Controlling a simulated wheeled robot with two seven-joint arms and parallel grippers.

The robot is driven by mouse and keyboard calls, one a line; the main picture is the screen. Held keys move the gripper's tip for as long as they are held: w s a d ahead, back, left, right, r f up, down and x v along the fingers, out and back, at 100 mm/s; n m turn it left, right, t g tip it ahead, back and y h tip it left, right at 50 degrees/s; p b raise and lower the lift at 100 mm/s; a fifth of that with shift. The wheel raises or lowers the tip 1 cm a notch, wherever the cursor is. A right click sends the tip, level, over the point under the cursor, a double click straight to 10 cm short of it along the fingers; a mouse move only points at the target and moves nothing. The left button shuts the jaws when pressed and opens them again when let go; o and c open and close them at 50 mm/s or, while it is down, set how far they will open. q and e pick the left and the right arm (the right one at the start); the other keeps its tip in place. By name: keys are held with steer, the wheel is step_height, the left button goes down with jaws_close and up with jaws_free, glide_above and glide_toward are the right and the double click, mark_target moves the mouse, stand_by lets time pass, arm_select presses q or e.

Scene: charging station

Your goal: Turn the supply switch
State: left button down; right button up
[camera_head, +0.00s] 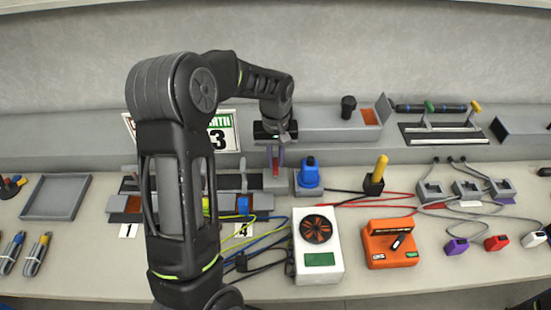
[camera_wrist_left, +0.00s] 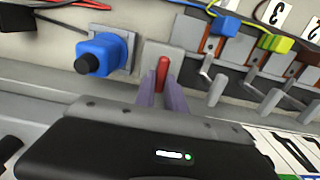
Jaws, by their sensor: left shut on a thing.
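A red switch lever (camera_wrist_left: 162,72) stands on a small grey block (camera_head: 276,184) at the back edge of the bench, just left of a blue plug. My left gripper (camera_head: 276,158) reaches down from above and is shut on the red lever. In the left wrist view its two purple fingers (camera_wrist_left: 161,92) stand on either side of the lever, whose tip shows between them. In the head view the lever is largely hidden by the fingers. My right gripper is not in view.
The blue plug (camera_head: 310,173) stands close right of the lever. Grey levers and cables (camera_head: 232,205) lie to its left, partly hidden by my arm. A white fan unit (camera_head: 317,246) and an orange meter (camera_head: 390,243) stand in front. A grey ledge (camera_head: 330,122) runs behind.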

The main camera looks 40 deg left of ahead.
arm_select(q)
steer(key=shift+m, duration=0.5)
steer(key=m+b, duration=0.1)
steer(key=m, duration=0.2)
steer(key=shift+w+d+m, duration=0.1)
steer(key=shift+m, duration=0.2)
steer(key=m+b, duration=0.1)
steer(key=m, duration=0.3)
steer(key=shift+d+m, duration=0.1)
steer(key=shift+m, duration=0.2)
steer(key=m, duration=0.4)
steer(key=shift+d+b, duration=0.1)
steer(key=shift+b, duration=0.3)
steer(key=m, duration=0.4)
steer(key=shift+d+m, duration=0.1)
steer(key=shift+m, duration=0.2)
steer(key=c, duration=1.4)
jaws_free()
steer(key=shift+r, duration=0.1)
